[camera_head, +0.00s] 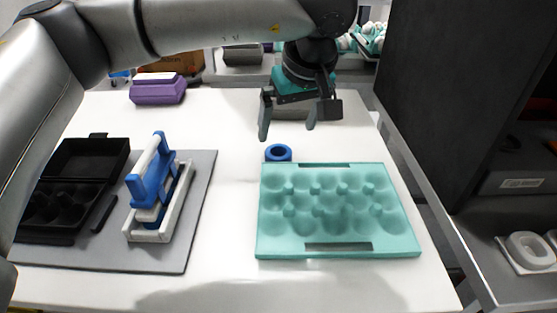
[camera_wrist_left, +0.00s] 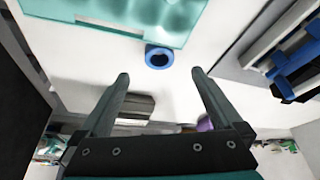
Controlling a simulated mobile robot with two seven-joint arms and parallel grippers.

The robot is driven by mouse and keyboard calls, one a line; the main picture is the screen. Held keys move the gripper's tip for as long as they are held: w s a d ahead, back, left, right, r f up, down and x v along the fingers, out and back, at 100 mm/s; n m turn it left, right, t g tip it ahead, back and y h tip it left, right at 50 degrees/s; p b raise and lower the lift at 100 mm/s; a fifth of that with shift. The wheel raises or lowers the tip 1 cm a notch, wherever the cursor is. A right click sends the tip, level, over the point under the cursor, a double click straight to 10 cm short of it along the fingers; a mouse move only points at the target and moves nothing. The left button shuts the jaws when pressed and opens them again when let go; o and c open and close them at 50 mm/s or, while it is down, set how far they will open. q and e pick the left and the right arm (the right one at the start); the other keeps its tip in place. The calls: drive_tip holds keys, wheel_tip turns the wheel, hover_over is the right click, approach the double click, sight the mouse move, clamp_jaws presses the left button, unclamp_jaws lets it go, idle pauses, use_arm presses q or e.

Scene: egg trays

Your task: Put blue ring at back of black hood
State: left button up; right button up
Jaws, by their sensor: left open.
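A small blue ring (camera_head: 278,158) lies on the white table, just behind the teal egg tray (camera_head: 388,250). It also shows in the left wrist view (camera_wrist_left: 150,57), ahead of the fingertips. My left gripper (camera_head: 287,132) is open and empty, pointing down above and slightly behind the ring, not touching it. In the left wrist view, its two fingers (camera_wrist_left: 160,75) stand wide apart. A black open box (camera_head: 92,157) with a raised lid is at the left; I cannot tell whether this is the black hood. My right gripper is not in view.
A blue and white handled frame (camera_head: 153,180) stands on a grey mat (camera_head: 200,200). A tall dark cabinet (camera_head: 455,80) bounds the right. The table's middle is clear.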

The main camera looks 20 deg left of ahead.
sight(279, 148)
use_arm(q)
drive_tip(key=shift+b+x, duration=0.65)
drive_tip(key=shift+x, duration=1.8)
drive_tip(key=x, duration=0.1)
drive_tip(key=b+x, duration=0.1)
drive_tip(key=x, duration=0.1)
drive_tip(key=shift+w+a+f+b, duration=0.1)
drive_tip(key=shift+w+a+b, duration=0.2)
drive_tip(key=shift+w, duration=0.1)
drive_tip(key=shift+w+a+f, duration=0.1)
drive_tip(key=shift+w+f, duration=0.1)
drive_tip(key=shift+f, duration=0.3)
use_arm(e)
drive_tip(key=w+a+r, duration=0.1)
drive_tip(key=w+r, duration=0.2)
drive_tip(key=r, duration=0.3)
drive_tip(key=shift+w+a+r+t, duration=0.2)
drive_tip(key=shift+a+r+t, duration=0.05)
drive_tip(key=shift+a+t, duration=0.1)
use_arm(q)
drive_tip(key=shift+c, duration=0.4)
drive_tip(key=c, duration=1.5)
